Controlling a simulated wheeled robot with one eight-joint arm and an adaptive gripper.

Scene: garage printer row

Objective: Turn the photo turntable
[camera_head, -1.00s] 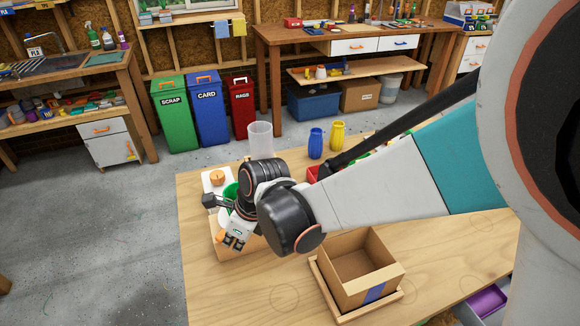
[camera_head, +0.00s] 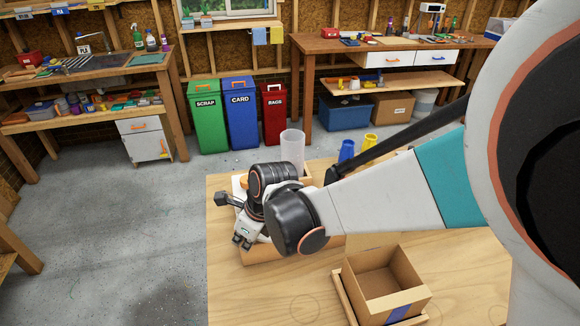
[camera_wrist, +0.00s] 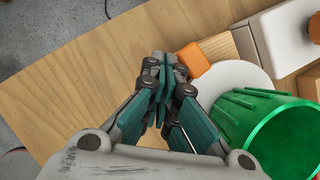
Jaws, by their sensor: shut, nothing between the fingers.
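The turntable shows in the wrist view as a white disc (camera_wrist: 232,76) with an orange block (camera_wrist: 193,60) at its edge. A green ribbed cup (camera_wrist: 262,130) stands on the disc and hides much of it. My gripper (camera_wrist: 165,66) is shut and empty just left of the orange block; I cannot tell whether they touch. In the head view my gripper (camera_head: 243,240) hangs near the table's left edge, by a light wooden box-like base (camera_head: 262,254). My wrist hides the disc, cup and orange block there.
An open cardboard box (camera_head: 385,285) sits in a wooden tray on the table (camera_head: 285,285). A clear cylinder (camera_head: 292,148), a blue vase (camera_head: 346,151) and a yellow vase (camera_head: 369,143) stand at the back. A white unit with an orange knob (camera_wrist: 315,28) adjoins the turntable. Floor is open on the left.

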